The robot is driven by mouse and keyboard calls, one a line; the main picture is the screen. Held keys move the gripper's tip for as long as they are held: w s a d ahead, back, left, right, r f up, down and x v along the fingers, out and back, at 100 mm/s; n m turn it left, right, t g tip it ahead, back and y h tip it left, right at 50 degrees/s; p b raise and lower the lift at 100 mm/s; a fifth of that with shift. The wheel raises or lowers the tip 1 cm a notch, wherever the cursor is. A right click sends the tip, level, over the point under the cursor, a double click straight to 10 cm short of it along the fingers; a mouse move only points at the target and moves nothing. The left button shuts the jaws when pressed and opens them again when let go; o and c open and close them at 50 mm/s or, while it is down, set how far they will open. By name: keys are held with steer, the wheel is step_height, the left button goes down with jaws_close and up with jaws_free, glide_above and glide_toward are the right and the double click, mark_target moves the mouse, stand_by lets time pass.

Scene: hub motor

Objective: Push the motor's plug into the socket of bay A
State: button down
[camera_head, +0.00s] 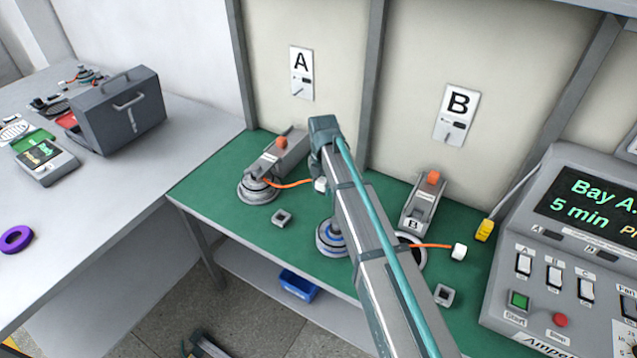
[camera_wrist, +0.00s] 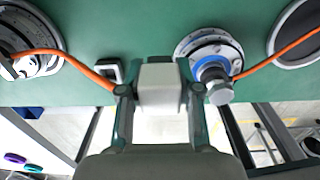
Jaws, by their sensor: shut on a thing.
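My gripper (camera_wrist: 160,94) is shut on the motor's white plug (camera_wrist: 160,80), seen in the wrist view; the plug also shows at the arm's left edge in the head view (camera_head: 320,185). An orange cable runs from it to the grey motor (camera_head: 257,190) at bay A, also at upper left in the wrist view (camera_wrist: 35,45). The bay A socket (camera_head: 282,217), a small grey square block, stands on the green bench in front of that motor. In the wrist view the socket (camera_wrist: 107,70) is just left of the plug, apart from it. My arm hides the fingers in the head view.
A blue-ringed motor (camera_head: 329,238) stands close right of my gripper. Bay B has a clamp (camera_head: 421,206), a loose white plug (camera_head: 459,251) and its own socket (camera_head: 445,294). The control console (camera_head: 570,250) is at the right. Bare green bench lies around the bay A socket.

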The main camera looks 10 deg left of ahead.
steer(key=s+a+b, duration=0.1)
steer(key=s+a, duration=0.3)
steer(key=a, duration=1)
steer(key=f, duration=0.1)
steer(key=f+b, duration=0.1)
steer(key=f, duration=0.1)
steer(key=f+b, duration=0.1)
steer(key=f, duration=0.1)
steer(key=shift+w+d, duration=0.1)
steer(key=shift+d, duration=0.25)
steer(key=shift+f+b, duration=0.65)
steer(key=shift+f, duration=0.9)
steer(key=shift+f, duration=0.2)
steer(key=shift+f, duration=0.4)
steer(key=shift+f, duration=0.1)
steer(key=shift+f+b, duration=0.3)
steer(key=shift+f, duration=0.05)
steer(key=shift+f, duration=0.15)
